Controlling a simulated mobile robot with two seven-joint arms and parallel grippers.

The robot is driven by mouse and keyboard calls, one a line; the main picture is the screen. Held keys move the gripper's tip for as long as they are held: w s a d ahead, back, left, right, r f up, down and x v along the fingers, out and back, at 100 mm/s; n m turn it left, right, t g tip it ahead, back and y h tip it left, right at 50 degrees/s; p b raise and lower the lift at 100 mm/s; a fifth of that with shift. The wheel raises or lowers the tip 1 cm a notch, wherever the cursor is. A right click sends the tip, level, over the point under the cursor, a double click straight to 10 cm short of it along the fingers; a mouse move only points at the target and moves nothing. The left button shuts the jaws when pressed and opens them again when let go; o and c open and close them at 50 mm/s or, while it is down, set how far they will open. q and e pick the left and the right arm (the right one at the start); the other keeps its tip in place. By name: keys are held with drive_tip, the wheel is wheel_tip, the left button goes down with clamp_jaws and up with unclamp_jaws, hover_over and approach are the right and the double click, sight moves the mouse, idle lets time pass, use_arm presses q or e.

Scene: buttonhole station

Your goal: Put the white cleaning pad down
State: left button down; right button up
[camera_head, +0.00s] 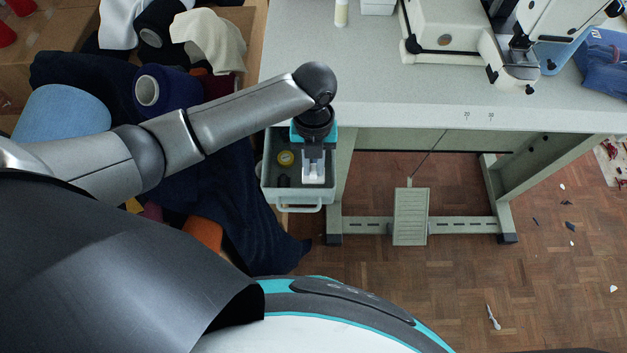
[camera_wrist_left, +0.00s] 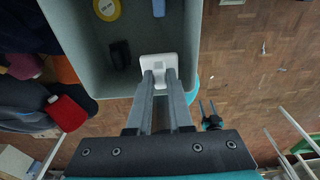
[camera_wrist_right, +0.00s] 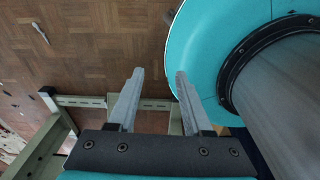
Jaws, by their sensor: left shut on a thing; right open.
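The white cleaning pad (camera_wrist_left: 158,64) is a small pale block with a grey patch, seen in the left wrist view between the tips of my left gripper (camera_wrist_left: 160,76). The gripper is shut on it. In the head view my left gripper (camera_head: 313,178) points down over the grey bin (camera_head: 268,196), with the pad near the bin's right side. I cannot tell whether the pad touches the bin's floor. My right gripper (camera_wrist_right: 160,73) is open and empty, near my own turquoise-edged base and above the wooden floor.
The bin holds a yellow tape roll (camera_wrist_left: 107,9), a black item (camera_wrist_left: 121,54) and a blue item (camera_wrist_left: 158,8). A box of fabric and yarn spools (camera_head: 147,91) stands left of it. The sewing table (camera_head: 370,98) is close on the right, with a pedal (camera_head: 410,217) below.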

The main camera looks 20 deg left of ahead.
sight(314, 167)
use_arm(q)
drive_tip(key=shift+f, duration=0.95)
drive_tip(key=shift+f+b, duration=0.4)
drive_tip(key=shift+f, duration=0.45)
wheel_tip(314, 167, down, 3)
drive_tip(key=shift+r+b, duration=0.15)
drive_tip(key=shift+b, duration=0.45)
drive_tip(key=shift+f, duration=0.35)
drive_tip(key=shift+r, duration=0.1)
use_arm(e)
drive_tip(key=shift+t, duration=0.3)
drive_tip(key=w+d+f, duration=0.2)
drive_tip(key=w, duration=0.1)
drive_tip(key=shift+f, duration=0.2)
use_arm(q)
drive_tip(key=c, duration=0.8)
unclamp_jaws()
use_arm(e)
drive_tip(key=shift+s+a, duration=0.1)
drive_tip(key=shift+s, duration=0.15)
